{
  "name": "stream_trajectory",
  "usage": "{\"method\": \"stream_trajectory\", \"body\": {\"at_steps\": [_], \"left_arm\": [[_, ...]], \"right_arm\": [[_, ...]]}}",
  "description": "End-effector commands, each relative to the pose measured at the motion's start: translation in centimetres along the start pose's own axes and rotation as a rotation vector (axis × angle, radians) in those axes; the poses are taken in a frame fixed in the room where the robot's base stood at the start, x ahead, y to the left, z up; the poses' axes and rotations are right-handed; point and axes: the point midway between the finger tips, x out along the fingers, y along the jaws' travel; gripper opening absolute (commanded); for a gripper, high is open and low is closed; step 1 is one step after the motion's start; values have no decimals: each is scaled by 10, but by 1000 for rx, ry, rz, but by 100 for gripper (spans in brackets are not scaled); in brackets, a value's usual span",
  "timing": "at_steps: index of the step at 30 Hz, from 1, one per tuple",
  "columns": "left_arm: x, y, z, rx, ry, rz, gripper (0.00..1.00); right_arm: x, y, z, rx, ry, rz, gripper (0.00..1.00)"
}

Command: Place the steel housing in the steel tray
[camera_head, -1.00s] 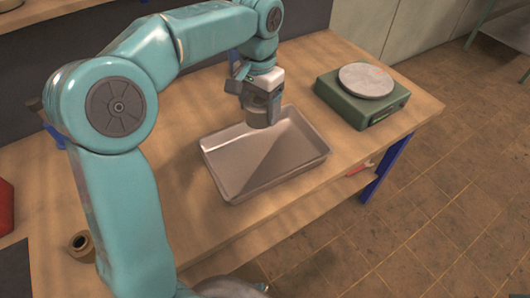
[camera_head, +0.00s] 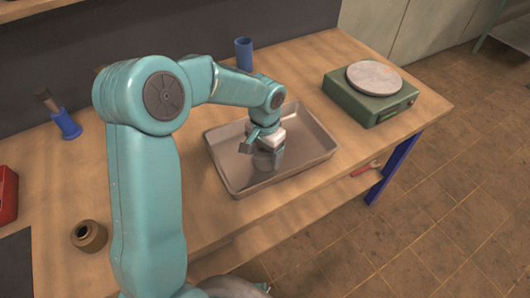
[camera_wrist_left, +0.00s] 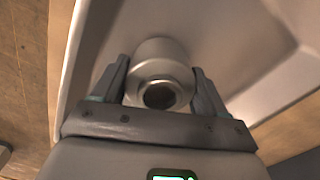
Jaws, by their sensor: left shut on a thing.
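The steel housing (camera_wrist_left: 160,72) is a grey, round, stepped piece with a dark hole in its end. In the wrist view it sits between the two fingers of my left gripper (camera_wrist_left: 162,88), which is shut on it. I cannot tell whether the housing touches the tray floor. The tray's pale wall also shows in the wrist view (camera_wrist_left: 85,60). My right gripper is not in view.
A green scale (camera_head: 368,100) with a round plate stands right of the tray. A blue cup (camera_head: 244,53) stands behind it. A brown ring-shaped part (camera_head: 89,236), a blue holder (camera_head: 66,124) and a red box (camera_head: 6,195) are on the left.

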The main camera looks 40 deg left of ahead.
Motion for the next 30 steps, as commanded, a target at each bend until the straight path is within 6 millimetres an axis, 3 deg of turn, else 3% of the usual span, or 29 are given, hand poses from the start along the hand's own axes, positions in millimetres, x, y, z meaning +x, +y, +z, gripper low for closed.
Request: {"method": "stream_trajectory", "body": {"at_steps": [10, 11, 13, 23, 26, 30], "left_arm": [[4, 0, 0, 0, 2, -1, 23], [4, 0, 0, 0, 1, 0, 76], [3, 0, 0, 0, 0, 0, 98], [-1, 0, 0, 0, 1, 0, 98], [-11, -1, -1, 0, 4, -2, 98], [-42, 0, -1, 0, 7, -2, 98]], "right_arm": [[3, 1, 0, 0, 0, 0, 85], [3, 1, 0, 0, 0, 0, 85], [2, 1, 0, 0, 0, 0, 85], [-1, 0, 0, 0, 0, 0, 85], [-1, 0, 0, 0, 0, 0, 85], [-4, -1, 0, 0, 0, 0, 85]]}}
